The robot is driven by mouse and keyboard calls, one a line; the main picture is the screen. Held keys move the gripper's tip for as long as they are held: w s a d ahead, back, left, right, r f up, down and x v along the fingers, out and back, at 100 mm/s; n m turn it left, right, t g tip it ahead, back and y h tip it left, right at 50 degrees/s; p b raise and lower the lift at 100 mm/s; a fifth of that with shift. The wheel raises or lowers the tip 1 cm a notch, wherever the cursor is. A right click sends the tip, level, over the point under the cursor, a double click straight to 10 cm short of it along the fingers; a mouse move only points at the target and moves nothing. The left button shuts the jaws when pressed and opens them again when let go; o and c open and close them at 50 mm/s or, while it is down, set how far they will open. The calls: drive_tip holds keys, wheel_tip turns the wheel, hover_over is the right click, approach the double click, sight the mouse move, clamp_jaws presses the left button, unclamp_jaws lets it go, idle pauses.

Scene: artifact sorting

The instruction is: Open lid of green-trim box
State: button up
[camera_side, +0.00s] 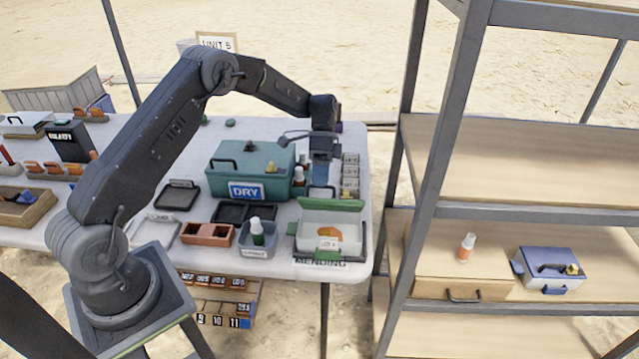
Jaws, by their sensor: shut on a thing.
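The green-trim box (299,243) is a white box with green edging at the front right of the white table. Its lid (345,205) is raised at the back, with a green edge showing. The inside is in view, with an orange piece (326,233) and a small white label in it. My gripper (321,186) points down just behind the box and is shut at the raised lid. The exact contact between fingers and lid is small and partly hidden.
A teal box (228,157) marked DRY stands left of my gripper, with small bottles (299,175) beside it. Several stacked pale items (350,172) stand to the right. A grey bin with a green bottle (257,233) is left of the green-trim box. Metal shelves (431,170) rise at right.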

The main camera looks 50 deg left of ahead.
drive_tip(key=shift+w+a+f, duration=0.15)
drive_tip(key=shift+w+a, duration=0.1)
idle(0.4)
drive_tip(key=o, duration=0.6)
drive_tip(key=v, duration=1.2)
